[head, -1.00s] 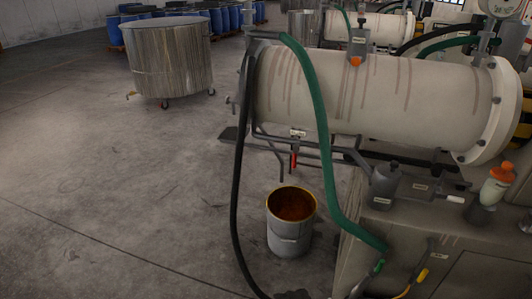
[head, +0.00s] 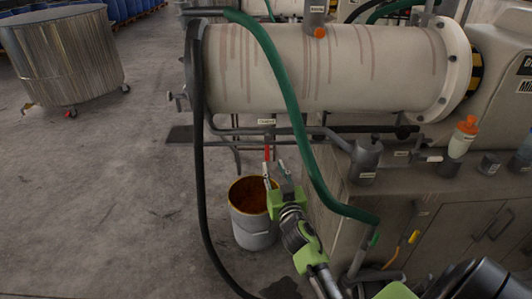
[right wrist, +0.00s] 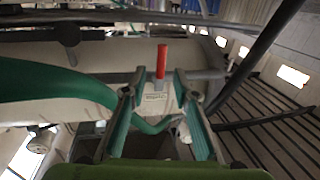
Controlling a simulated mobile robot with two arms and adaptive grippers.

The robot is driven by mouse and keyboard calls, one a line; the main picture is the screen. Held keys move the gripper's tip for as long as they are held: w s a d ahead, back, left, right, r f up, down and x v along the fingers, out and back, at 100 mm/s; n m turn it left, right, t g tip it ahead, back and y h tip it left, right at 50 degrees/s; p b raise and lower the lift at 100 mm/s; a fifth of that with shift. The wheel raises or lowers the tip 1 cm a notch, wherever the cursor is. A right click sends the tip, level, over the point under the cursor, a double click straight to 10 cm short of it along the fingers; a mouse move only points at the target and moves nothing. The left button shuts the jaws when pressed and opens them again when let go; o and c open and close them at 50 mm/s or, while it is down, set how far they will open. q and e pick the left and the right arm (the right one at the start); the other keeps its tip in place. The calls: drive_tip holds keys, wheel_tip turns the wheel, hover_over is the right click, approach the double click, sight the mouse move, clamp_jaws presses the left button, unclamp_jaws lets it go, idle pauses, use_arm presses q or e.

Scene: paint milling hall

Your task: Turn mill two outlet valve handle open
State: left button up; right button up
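The outlet valve's red handle (head: 267,153) hangs under the mill's pale horizontal drum (head: 330,70), on the pipework above a bucket. A small tag sits at the valve; I cannot read it. My right gripper (head: 274,171) is open, its fingertips just below and beside the handle. In the right wrist view the red handle (right wrist: 161,62) stands upright, lined up between the two spread fingertips (right wrist: 154,82), just beyond them. No contact is visible. My left gripper is not in view.
A bucket (head: 248,237) with orange-brown contents stands below the valve. A green hose (head: 290,95) passes close right of the handle, and a black hose (head: 199,180) hangs left. A cabinet (head: 420,215) stands right. A steel tub (head: 70,60) is at the far left; floor between is clear.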

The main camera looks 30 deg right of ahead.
sight(268, 155)
drive_tip(key=x, duration=0.8)
drive_tip(key=shift+w+f, duration=0.1)
drive_tip(key=shift+w, duration=0.2)
clamp_jaws()
